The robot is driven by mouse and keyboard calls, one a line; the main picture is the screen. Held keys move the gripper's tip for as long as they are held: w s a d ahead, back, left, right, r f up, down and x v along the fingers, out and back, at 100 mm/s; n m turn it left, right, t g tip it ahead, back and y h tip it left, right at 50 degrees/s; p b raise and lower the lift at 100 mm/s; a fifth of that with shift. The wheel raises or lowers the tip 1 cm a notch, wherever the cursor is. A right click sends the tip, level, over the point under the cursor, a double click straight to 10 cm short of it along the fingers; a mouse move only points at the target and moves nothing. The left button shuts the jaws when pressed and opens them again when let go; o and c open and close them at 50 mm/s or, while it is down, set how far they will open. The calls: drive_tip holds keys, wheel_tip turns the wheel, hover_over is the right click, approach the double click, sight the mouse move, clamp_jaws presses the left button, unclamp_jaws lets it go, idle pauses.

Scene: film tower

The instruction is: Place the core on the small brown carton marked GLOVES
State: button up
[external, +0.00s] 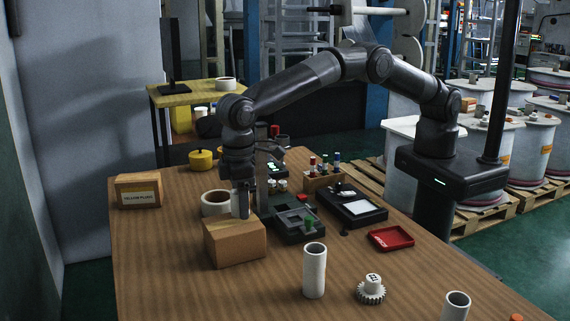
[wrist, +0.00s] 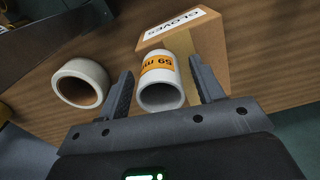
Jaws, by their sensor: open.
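The core, a short white tube with an orange label (wrist: 160,80), sits between the fingers of my gripper (wrist: 163,92) in the wrist view. The fingers are open, one on each side of it, with a small gap visible. The small brown carton (wrist: 213,55) lies under and beyond the core, with its GLOVES label at the top. In the external view the carton (external: 235,246) stands on the table and my gripper (external: 241,203) points down over its top. The core appears to rest on the carton top, but the contact is hidden.
A wider white ring (external: 215,203) stands just behind the carton; the wrist view shows it too (wrist: 80,82). Black trays (external: 297,228) lie to the right. A tall white tube (external: 314,270) and a white gear (external: 371,290) stand in front.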

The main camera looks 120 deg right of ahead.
wheel_tip(320, 180, up, 12)
drive_tip(key=s+d+r+t, duration=0.1)
drive_tip(key=s+d+r, duration=0.25)
drive_tip(key=r, duration=0.35)
drive_tip(key=s+d+r, duration=0.2)
drive_tip(key=s+r, duration=0.2)
drive_tip(key=r, duration=0.2)
drive_tip(key=s+d+r+t, duration=0.1)
drive_tip(key=s+d+r, duration=0.25)
drive_tip(key=s, duration=0.45)
drive_tip(key=s+d+r+t, duration=0.1)
drive_tip(key=s+d+r, duration=0.1)
drive_tip(key=s+r, duration=0.4)
drive_tip(key=s+d+f+t, duration=0.1)
drive_tip(key=s+f, duration=0.2)
drive_tip(key=s, duration=0.7)
drive_tip(key=s+d+f+n, duration=0.1)
drive_tip(key=s+f, duration=0.3)
drive_tip(key=s, duration=0.7)
drive_tip(key=s+d+f+t, duration=0.1)
drive_tip(key=s+d+f, duration=0.2)
drive_tip(key=s, duration=0.7)
drive_tip(key=shift+s+f+n+t, duration=0.15)
drive_tip(key=shift+s+n+t, duration=0.05)
drive_tip(key=shift+n+t, duration=0.1)
